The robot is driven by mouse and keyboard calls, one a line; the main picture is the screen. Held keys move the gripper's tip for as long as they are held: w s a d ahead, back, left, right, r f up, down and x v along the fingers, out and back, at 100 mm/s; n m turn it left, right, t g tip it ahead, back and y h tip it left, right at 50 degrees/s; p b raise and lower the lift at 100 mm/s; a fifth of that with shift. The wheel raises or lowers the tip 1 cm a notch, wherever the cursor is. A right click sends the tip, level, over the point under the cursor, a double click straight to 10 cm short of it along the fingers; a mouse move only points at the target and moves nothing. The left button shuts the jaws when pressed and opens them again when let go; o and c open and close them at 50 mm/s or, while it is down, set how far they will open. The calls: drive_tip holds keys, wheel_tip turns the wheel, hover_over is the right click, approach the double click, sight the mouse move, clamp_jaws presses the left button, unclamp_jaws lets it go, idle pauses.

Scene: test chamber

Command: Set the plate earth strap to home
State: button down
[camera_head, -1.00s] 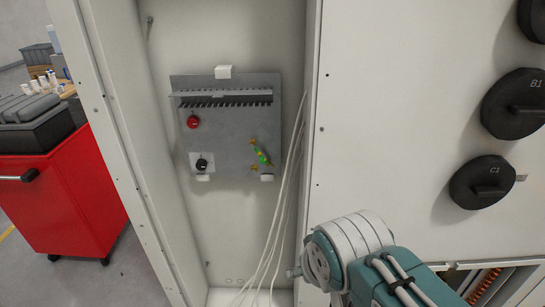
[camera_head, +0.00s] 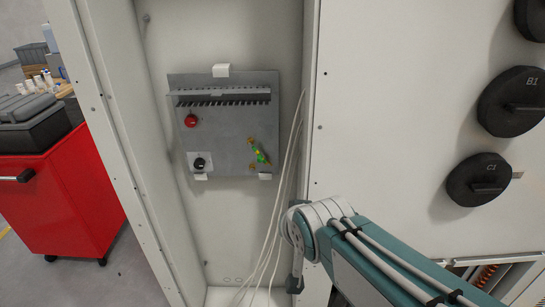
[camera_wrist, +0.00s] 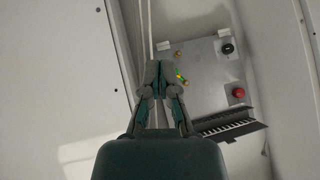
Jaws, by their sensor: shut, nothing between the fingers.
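The plate earth strap (camera_head: 260,153) is a short green and yellow strap with brass ends, on the lower right of a grey metal plate (camera_head: 227,142) inside the cabinet. In the wrist view the strap (camera_wrist: 180,75) shows upside down, just right of my gripper. My gripper (camera_wrist: 157,64) is shut and empty, and its fingertips look apart from the strap, though I cannot tell the depth. In the head view my arm is at the lower right and my gripper cannot be made out clearly.
The plate carries a red knob (camera_head: 191,120), a black knob (camera_head: 199,163) and a slotted rail (camera_head: 222,92). White cables (camera_head: 281,200) hang right of the plate. Black round parts (camera_head: 513,101) stick out at right. A red cart (camera_head: 60,200) stands left.

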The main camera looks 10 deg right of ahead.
sight(259, 157)
drive_tip(key=w+d+m+t+h, duration=0.1)
drive_tip(key=w+m+t, duration=0.6)
drive_tip(key=w, duration=0.7)
drive_tip(key=shift+w+r+m+h, duration=0.3)
drive_tip(key=shift+w+r+m, duration=0.05)
drive_tip(key=shift+r+m, duration=0.05)
drive_tip(key=shift+d, duration=0.1)
drive_tip(key=w, duration=0.3)
drive_tip(key=w+f, duration=0.1)
drive_tip(key=w, duration=0.5)
drive_tip(key=shift+w+d+f, duration=0.3)
drive_tip(key=shift+w+d, duration=0.1)
